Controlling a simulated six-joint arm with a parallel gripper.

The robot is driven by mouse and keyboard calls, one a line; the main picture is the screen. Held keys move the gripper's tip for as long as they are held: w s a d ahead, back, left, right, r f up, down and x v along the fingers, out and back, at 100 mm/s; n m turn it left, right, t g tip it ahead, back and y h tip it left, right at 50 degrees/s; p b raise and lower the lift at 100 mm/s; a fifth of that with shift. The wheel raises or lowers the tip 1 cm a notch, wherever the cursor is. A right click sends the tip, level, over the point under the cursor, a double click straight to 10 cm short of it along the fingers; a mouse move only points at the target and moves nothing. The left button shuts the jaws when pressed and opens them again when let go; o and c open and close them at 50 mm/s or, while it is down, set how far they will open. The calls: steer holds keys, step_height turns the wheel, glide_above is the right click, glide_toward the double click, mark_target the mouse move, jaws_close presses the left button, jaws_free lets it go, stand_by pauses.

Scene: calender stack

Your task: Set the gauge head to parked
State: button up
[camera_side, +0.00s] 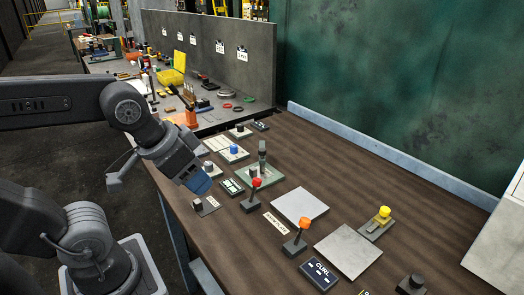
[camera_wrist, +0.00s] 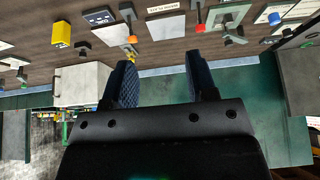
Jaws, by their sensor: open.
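No label that I can read names the gauge head, so I cannot tell which control it is. An orange-knobbed lever (camera_side: 301,225) and a red-knobbed lever (camera_side: 257,185) stand on dark bases on the brown bench. A green plate (camera_side: 245,177) carries an upright dark green part (camera_side: 262,160). My gripper (camera_side: 201,183) is above the bench's left edge, left of the red lever. In the wrist view my gripper (camera_wrist: 164,80) has its blue fingers apart with nothing between them.
A dark CURL placard (camera_side: 320,272), two pale plates (camera_side: 300,205) (camera_side: 348,250) and a yellow-knobbed control (camera_side: 380,220) are on the bench (camera_side: 350,190). A black-knobbed control (camera_side: 410,284) is at the front right. A blue-knobbed control (camera_side: 233,152) stands farther back.

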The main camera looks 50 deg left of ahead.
steer(key=w+a+r+m+g, duration=0.1)
steer(key=w+a+r+g, duration=0.15)
steer(key=w+r, duration=0.45)
steer(key=m+g, duration=0.3)
steer(key=m, duration=0.1)
glide_above(262, 149)
step_height(262, 149, down, 8)
step_height(262, 149, down, 14)
steer(key=shift+r, duration=0.2)
steer(key=shift+n, duration=0.3)
jaws_close()
